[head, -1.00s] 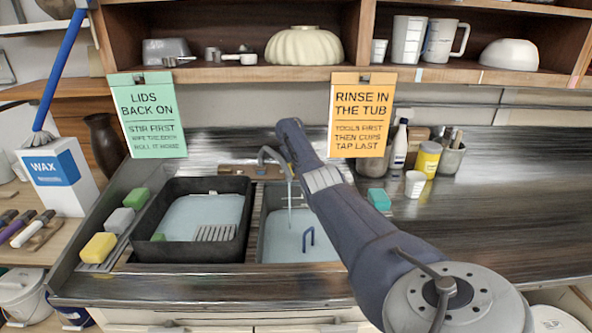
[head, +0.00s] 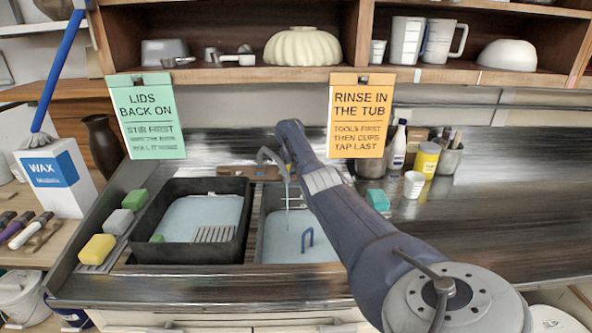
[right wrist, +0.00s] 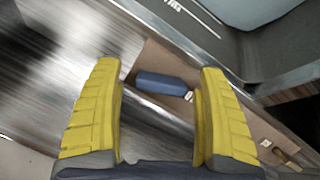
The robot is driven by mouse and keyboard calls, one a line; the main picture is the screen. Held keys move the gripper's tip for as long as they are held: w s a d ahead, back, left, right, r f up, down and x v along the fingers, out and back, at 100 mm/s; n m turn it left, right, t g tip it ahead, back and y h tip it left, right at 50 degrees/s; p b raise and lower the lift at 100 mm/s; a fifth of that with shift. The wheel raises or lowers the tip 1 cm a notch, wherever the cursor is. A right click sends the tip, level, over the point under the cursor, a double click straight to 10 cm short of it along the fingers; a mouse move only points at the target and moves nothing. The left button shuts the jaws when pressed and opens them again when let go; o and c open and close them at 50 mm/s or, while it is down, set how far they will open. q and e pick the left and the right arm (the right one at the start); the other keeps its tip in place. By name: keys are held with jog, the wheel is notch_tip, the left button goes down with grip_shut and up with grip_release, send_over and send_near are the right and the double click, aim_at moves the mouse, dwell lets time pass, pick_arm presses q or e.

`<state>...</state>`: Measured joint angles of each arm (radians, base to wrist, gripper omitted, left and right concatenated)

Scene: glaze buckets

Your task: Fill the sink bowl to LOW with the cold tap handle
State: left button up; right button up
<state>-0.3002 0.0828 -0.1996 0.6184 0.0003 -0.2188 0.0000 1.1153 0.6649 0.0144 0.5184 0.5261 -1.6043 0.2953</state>
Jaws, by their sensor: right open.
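The sink bowl (head: 268,236) is the right-hand basin in the head view, with pale bluish water in it and white level marks (head: 291,198) on its back wall. The mark lettering is too small to read. The tap spout (head: 272,158) hangs over the bowl, with a thin, faint stream beneath it. In the right wrist view the blue tap handle (right wrist: 162,84) lies on a brown plate, ahead of and between the yellow fingers of my right gripper (right wrist: 161,95). The gripper is open, with space on both sides of the handle. In the head view my right arm hides this gripper. My left gripper is not in view.
A dark tub (head: 143,240) with water stands left of the bowl. A blue hook (head: 307,239) shows in the bowl. Sponges (head: 97,250) line the left edge. A white cup (head: 414,184) and bottles stand right of my arm. Two hanging signs (head: 360,125) are above. The right counter is clear.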

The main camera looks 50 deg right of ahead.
jog(key=shift+v, duration=0.75)
jog(key=v, duration=0.6)
jog(key=shift+s+f, duration=0.1)
jog(key=shift+s, duration=0.05)
